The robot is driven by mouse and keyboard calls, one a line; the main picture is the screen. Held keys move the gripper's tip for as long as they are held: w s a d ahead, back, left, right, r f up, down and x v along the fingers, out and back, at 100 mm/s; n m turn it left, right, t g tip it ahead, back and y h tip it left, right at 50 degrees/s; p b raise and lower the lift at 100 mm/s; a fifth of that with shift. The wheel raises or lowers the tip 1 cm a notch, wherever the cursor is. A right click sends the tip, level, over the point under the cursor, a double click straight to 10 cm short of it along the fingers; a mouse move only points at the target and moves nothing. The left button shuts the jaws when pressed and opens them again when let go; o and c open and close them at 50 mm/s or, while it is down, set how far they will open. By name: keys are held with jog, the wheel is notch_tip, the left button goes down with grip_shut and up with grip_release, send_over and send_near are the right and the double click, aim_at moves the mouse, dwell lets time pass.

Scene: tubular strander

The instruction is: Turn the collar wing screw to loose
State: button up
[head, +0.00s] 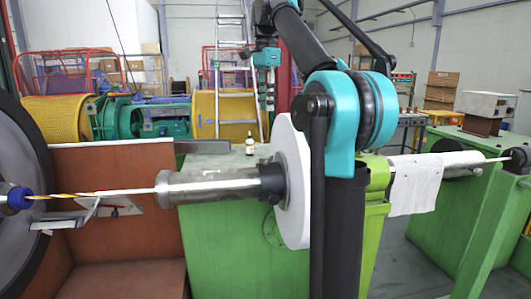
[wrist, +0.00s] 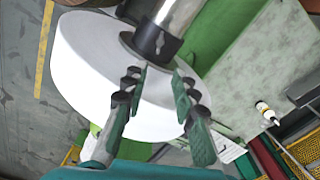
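A black collar (head: 271,184) sits on the steel shaft (head: 210,186), against the white disc (head: 293,180). The collar also shows in the wrist view (wrist: 157,42), at the top of the white disc (wrist: 90,70). I cannot clearly make out the wing screw on the collar in either view. My gripper (wrist: 158,80) is open, with nothing between its fingers, and the collar lies beyond the fingertips in the wrist view. In the head view my gripper (head: 265,100) hangs above the disc and collar, apart from them.
A small bottle (head: 249,145) stands on the green machine body (head: 235,230) behind the shaft. A white cloth (head: 414,184) hangs over the shaft at the right. A yellow and white strand (head: 100,192) runs into the shaft from the left.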

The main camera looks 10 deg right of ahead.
aim_at(266, 159)
notch_tip(266, 159, down, 17)
jog(key=shift+r, duration=0.2)
dwell(0.3)
jog(key=shift+c, duration=0.4)
grip_shut()
